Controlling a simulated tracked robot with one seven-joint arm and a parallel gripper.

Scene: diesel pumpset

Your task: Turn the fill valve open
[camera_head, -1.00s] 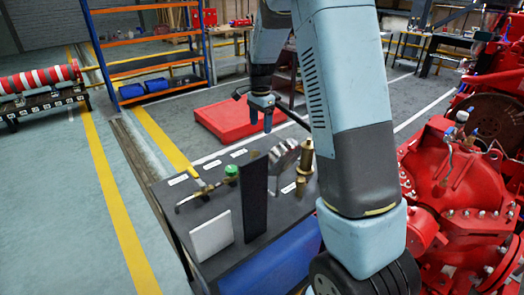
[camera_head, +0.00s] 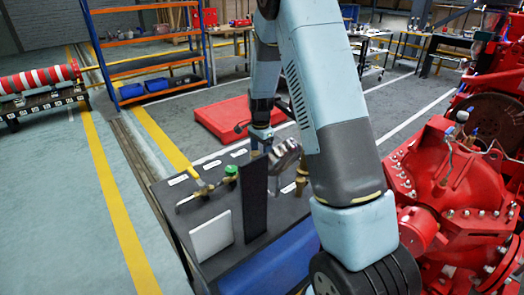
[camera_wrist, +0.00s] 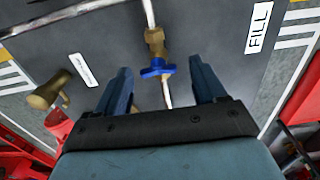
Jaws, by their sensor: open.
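In the wrist view, a brass valve (camera_wrist: 155,45) with a blue handle (camera_wrist: 157,70) sits on a thin pale pipe. A white label reading FILL (camera_wrist: 258,27) lies to its right on the dark panel. My gripper (camera_wrist: 160,82) is open and empty, with one blue finger on each side of the valve handle. I cannot tell whether the fingers touch the handle. In the head view, my gripper (camera_head: 261,141) is low over the dark bench, behind a black upright plate. I cannot make out the blue-handled valve there.
The bench (camera_head: 180,215) also bears a green-topped valve (camera_head: 231,170), a white plate (camera_head: 211,236) and a brass fitting (camera_head: 302,178). A red pump (camera_head: 450,195) stands at right. Another brass piece (camera_wrist: 50,90) lies left of my gripper in the wrist view.

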